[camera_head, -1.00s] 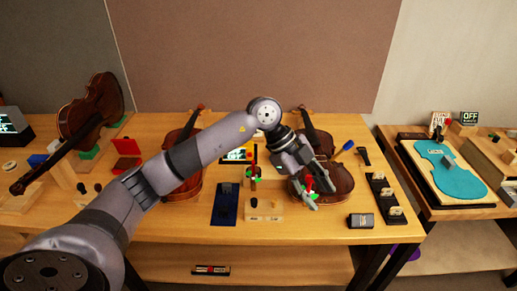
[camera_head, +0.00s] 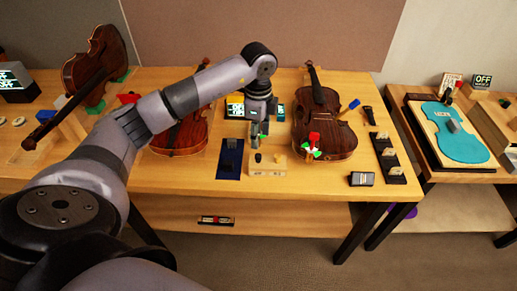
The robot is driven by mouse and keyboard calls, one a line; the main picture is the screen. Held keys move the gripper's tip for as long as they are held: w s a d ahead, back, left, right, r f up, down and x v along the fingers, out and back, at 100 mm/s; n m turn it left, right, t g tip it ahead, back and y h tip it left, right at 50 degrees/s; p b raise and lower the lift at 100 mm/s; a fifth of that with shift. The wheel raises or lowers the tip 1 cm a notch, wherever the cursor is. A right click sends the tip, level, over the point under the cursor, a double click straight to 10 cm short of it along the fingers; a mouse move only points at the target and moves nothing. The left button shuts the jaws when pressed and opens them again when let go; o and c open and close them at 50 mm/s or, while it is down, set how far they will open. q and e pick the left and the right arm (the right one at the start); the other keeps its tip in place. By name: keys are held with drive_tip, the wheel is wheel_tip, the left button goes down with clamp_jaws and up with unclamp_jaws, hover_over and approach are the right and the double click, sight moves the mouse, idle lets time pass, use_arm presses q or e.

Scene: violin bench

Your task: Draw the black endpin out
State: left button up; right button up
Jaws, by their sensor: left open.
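A small black peg-like piece, which looks like the black endpin (camera_head: 258,157), stands upright in a pale wooden block (camera_head: 267,172) near the bench's front edge. A second small dark piece (camera_head: 280,158) stands at the block's right side. My left gripper (camera_head: 259,139) points down just behind and above the block, close to the black piece in the picture. It is open, with nothing seen between its fingers. I cannot tell whether it touches the piece. My right gripper is out of view.
A violin (camera_head: 326,125) with a red and green fitting (camera_head: 314,141) lies to the right. Another violin (camera_head: 187,135) lies left, partly behind my arm. A dark box (camera_head: 361,179) sits at the front right.

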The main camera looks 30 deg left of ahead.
sight(259, 155)
use_arm(q)
wheel_tip(259, 155, down, 8)
drive_tip(key=shift+f+p, duration=0.25)
drive_tip(key=shift+p, duration=0.5)
drive_tip(key=shift+c, duration=0.3)
clamp_jaws()
drive_tip(key=shift+r, duration=0.1)
idle(0.4)
